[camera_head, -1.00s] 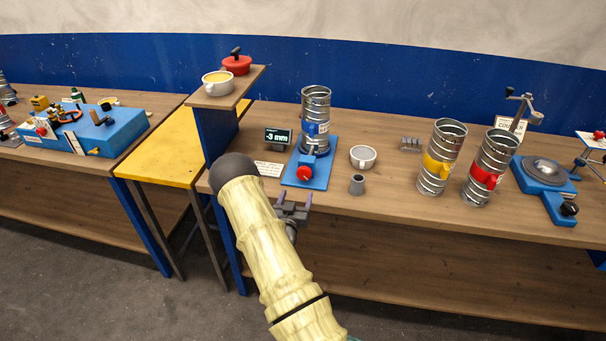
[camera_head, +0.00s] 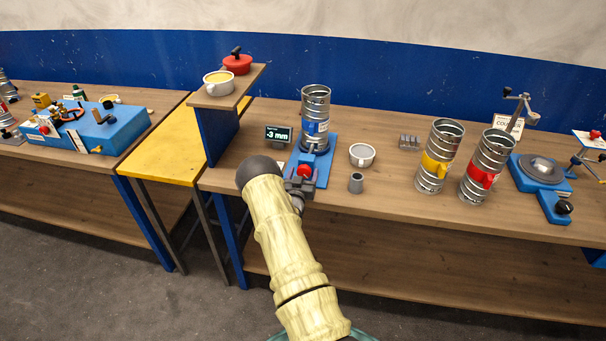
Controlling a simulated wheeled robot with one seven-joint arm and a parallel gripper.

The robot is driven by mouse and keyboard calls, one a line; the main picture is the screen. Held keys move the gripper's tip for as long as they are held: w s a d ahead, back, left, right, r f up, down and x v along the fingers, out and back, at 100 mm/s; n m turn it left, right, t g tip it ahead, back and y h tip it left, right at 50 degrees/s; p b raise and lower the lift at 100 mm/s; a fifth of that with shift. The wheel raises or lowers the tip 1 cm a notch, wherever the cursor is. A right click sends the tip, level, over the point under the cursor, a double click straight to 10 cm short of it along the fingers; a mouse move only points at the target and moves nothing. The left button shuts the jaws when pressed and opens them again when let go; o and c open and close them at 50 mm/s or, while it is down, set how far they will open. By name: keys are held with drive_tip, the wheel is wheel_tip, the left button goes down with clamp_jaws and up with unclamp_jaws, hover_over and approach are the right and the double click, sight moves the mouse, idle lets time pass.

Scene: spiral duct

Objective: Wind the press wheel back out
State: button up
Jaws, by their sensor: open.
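The press is a blue base (camera_head: 325,165) on the wooden bench, with a metal spiral duct (camera_head: 316,105) with a blue label standing at its back. Its red wheel (camera_head: 305,170) is at the front end. A small display (camera_head: 278,135) to its left reads -3 mm. My gripper (camera_head: 301,183) is open at the front of the press, right by the red wheel. The jaws overlap the wheel's lower part in this view; I cannot tell whether they touch it. My arm hides part of the bench front to the left.
A white cup (camera_head: 362,155) and a small grey cup (camera_head: 356,183) stand right of the press. Two more ducts, one yellow-marked (camera_head: 439,155) and one red-marked (camera_head: 487,166), stand further right. A raised shelf (camera_head: 218,98) with pots stands at left.

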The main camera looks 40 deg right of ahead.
drive_tip(key=c, duration=1)
drive_tip(key=shift+f+n+b, duration=0.15)
drive_tip(key=shift+n+b, duration=0.35)
drive_tip(key=shift+b, duration=0.25)
drive_tip(key=n+b, duration=0.2)
drive_tip(key=b, duration=0.1)
drive_tip(key=shift+a+f, duration=0.1)
drive_tip(key=shift+f, duration=0.05)
drive_tip(key=n+b, duration=0.2)
drive_tip(key=shift+n+b, duration=0.3)
drive_tip(key=shift+b, duration=0.05)
drive_tip(key=shift+n+b, duration=0.75)
drive_tip(key=shift+n, duration=0.15)
drive_tip(key=shift+r, duration=0.2)
